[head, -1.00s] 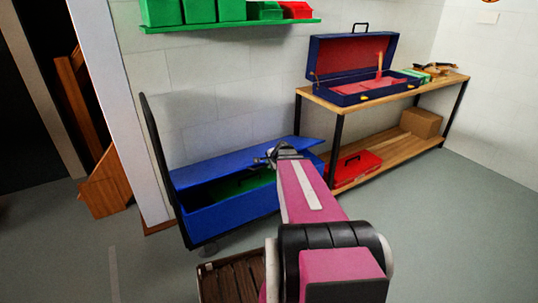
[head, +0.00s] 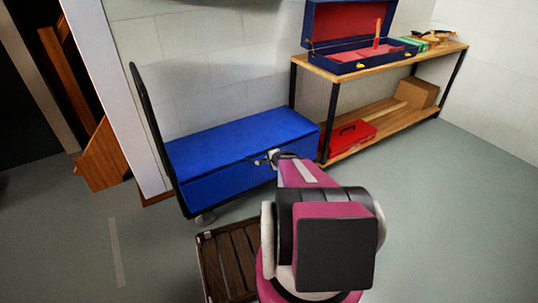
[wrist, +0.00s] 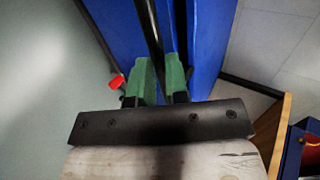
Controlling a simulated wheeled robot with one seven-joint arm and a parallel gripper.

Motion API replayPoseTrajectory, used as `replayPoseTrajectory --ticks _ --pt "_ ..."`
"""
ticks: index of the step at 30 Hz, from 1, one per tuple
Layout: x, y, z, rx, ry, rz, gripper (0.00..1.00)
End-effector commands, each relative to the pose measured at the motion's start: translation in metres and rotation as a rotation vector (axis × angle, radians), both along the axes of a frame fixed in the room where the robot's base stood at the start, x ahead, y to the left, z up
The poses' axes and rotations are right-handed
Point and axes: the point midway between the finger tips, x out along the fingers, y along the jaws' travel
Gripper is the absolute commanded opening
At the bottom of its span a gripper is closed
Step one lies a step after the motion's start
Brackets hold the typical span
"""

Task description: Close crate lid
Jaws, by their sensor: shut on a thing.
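The blue crate (head: 225,188) stands low against the wall. Its blue lid (head: 240,134) lies down over the top, and no inside shows in the head view. Whether the lid touches the rim all along cannot be told. My gripper (head: 272,158) is at the lid's front edge, right of the middle. In the wrist view my gripper's green fingers (wrist: 163,78) are shut on a dark bar (wrist: 151,30) along the blue crate, apparently the lid's handle. My arm hides part of the crate's right end in the head view.
A trolley with a dark upright handle (head: 152,135) carries the crate. A brown slatted wooden box (head: 228,262) sits on the floor in front. A wooden bench (head: 345,75) stands at right, with a red toolbox (head: 350,135) on its lower shelf. Floor at left is clear.

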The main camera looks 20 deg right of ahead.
Motion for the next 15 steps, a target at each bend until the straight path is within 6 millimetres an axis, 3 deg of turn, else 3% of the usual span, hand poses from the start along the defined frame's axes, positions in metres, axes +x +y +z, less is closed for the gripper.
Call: replayPoseTrajectory --ticks 15 --pt "-0.003 0.0 -0.049 0.002 0.008 0.0 0.0"
